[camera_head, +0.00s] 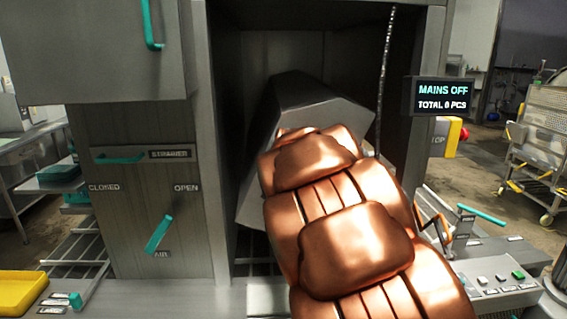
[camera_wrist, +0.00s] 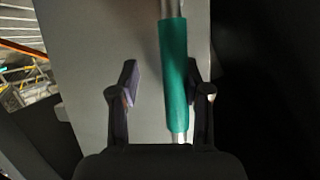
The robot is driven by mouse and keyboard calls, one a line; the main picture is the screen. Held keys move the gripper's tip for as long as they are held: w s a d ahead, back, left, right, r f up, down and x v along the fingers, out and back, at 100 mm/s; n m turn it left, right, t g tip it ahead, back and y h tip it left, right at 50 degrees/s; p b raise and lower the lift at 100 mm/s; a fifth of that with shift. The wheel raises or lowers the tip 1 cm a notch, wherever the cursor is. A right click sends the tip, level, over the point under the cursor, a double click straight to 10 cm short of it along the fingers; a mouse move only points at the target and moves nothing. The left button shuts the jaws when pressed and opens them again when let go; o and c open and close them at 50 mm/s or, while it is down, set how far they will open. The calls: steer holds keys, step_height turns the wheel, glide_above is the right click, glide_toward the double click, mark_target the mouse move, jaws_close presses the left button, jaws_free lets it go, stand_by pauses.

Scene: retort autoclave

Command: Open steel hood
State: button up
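A grey angular steel hood (camera_head: 300,100) sits tilted inside the dark machine bay in the head view, partly hidden by my copper arm. In the wrist view, a bar handle with a teal grip (camera_wrist: 174,75) runs along a flat grey panel (camera_wrist: 100,60), which looks like part of the hood. My gripper (camera_wrist: 165,90) is open, with one finger on each side of the teal grip in the picture. The grip lies close to the right finger, with a clear gap to the left finger. Contact cannot be told. The gripper is hidden behind my arm in the head view.
A chain (camera_head: 384,80) hangs at the bay's right side. A display (camera_head: 443,96) reads "MAINS OFF". A panel with a teal lever (camera_head: 158,234) marked CLOSED and OPEN stands left. A button console (camera_head: 500,280) is at lower right, a wire trolley (camera_head: 545,130) beyond.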

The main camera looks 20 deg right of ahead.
steer(key=shift+s, duration=0.1)
steer(key=v, duration=1.2)
